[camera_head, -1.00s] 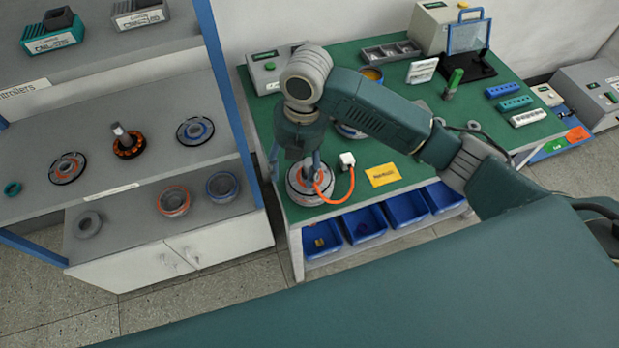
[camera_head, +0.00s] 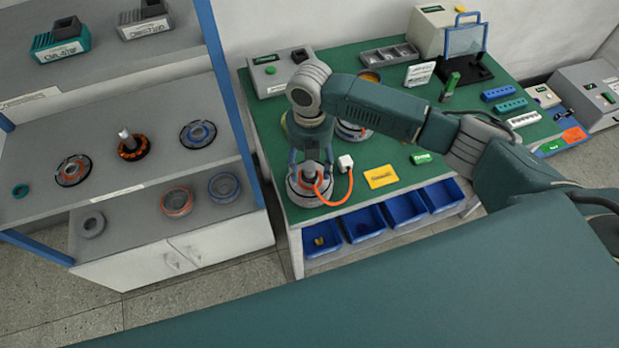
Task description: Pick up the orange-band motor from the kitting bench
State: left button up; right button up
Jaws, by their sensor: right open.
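A round grey motor (camera_head: 297,196) with a central shaft and an orange cable sits near the front left of the green kitting bench (camera_head: 405,190). The cable loops to a white connector (camera_head: 345,162). My right gripper (camera_head: 311,175) points down over this motor, open, with its fingers on either side of the central shaft. I cannot tell whether they touch it. The motor's band is too small and partly hidden to read its colour. Another motor (camera_head: 352,132) stands behind, partly hidden by my right arm. My left gripper is not in view.
A yellow card (camera_head: 381,176) and a green tag (camera_head: 421,158) lie right of the motor. Blue bins (camera_head: 363,223) hang under the bench's front edge. A grey shelf (camera_head: 110,195) with motor parts stands at left. A grey box (camera_head: 280,72) stands at the back left.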

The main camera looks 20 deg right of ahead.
jog(key=shift+f, duration=1)
grip_shut()
jog(key=shift+w+r, duration=0.1)
jog(key=shift+w, duration=0.1)
jog(key=shift+r, duration=0.1)
